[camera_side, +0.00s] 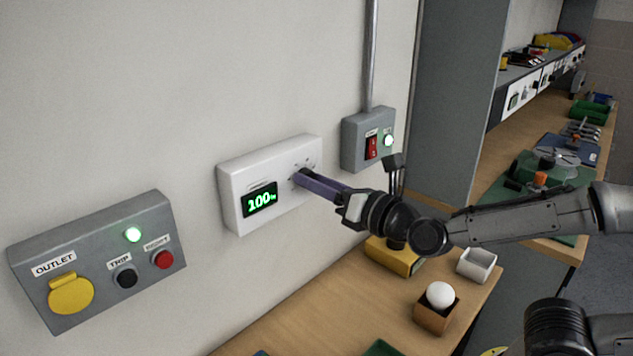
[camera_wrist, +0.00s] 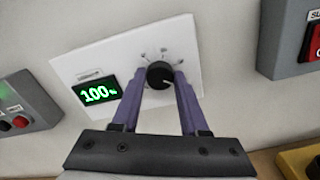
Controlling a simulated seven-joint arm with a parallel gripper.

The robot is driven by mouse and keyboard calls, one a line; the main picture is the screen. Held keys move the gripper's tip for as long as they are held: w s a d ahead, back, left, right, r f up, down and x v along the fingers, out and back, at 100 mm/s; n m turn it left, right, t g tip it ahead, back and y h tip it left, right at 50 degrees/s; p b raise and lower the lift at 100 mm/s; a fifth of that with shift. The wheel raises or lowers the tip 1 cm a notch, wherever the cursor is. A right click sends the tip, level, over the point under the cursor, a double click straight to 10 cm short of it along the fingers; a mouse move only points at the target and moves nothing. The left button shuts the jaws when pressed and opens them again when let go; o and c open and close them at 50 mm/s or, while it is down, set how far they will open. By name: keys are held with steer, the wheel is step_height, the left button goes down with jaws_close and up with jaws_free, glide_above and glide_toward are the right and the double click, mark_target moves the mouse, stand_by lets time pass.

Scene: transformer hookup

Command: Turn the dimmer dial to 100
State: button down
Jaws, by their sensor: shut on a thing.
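The white dimmer box (camera_side: 280,170) is fixed to the wall in the side view, and its face fills the middle of the wrist view (camera_wrist: 120,58). Its display (camera_side: 260,200) reads 100% in green, and the same reading shows in the wrist view (camera_wrist: 98,93). The black dimmer dial (camera_wrist: 160,75) is on the right part of the face. My gripper (camera_wrist: 161,80) has its two purple fingers on either side of the dial, shut on it. In the side view my gripper (camera_side: 298,178) reaches the box from the right and hides the dial.
A grey outlet box (camera_side: 95,262) with a yellow cover and trip and reset buttons is on the wall at left. A grey switch box (camera_side: 367,138) with a red switch is close to the right. Below, the wooden bench holds a white ball (camera_side: 440,294) on a brown block and a white tray (camera_side: 477,265).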

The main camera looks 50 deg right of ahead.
steer(key=shift+c, duration=2.2)
jaws_free()
steer(key=shift+s, duration=0.1)
steer(key=s, duration=1.3)
steer(key=shift+s, duration=0.35)
